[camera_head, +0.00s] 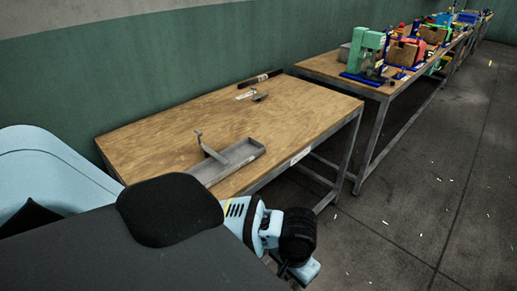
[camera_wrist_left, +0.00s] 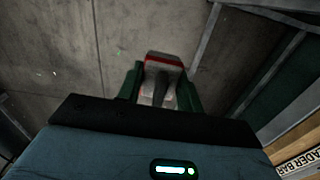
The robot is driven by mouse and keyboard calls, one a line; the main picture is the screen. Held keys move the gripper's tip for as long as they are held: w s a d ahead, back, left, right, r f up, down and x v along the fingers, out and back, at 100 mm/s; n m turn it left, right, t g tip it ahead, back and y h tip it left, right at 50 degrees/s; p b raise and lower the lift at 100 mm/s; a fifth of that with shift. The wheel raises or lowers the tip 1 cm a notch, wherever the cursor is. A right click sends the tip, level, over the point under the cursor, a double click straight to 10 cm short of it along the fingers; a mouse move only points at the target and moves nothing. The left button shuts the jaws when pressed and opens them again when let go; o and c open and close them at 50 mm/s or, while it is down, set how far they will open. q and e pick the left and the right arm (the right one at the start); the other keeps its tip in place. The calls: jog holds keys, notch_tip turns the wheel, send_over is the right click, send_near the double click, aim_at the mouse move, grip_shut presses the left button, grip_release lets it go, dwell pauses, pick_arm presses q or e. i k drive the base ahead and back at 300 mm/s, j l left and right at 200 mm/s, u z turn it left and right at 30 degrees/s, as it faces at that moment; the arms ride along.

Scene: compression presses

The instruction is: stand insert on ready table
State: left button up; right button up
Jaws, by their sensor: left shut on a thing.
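In the left wrist view, my left gripper (camera_wrist_left: 160,88) is shut on a grey-white and red piece (camera_wrist_left: 163,62), probably the insert, between its dark green fingers. The piece is held over the floor, and its lower part runs down between the fingers. In the head view, my left arm reaches low in front of the near wooden table (camera_head: 270,124), beside its front edge. The held piece cannot be made out there. I cannot tell from the label whether this is the ready table. My right gripper is not in view.
A grey tray (camera_head: 242,153) with an upright lever part lies at the table's front edge. A dark bar (camera_head: 260,78) and a small metal piece (camera_head: 260,96) lie farther back. The middle and left are clear. A second table (camera_head: 325,66) carries a green press (camera_head: 366,52).

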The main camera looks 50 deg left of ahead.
aim_at(243, 117)
jog(key=i, duration=2)
jog(key=u, duration=1.45)
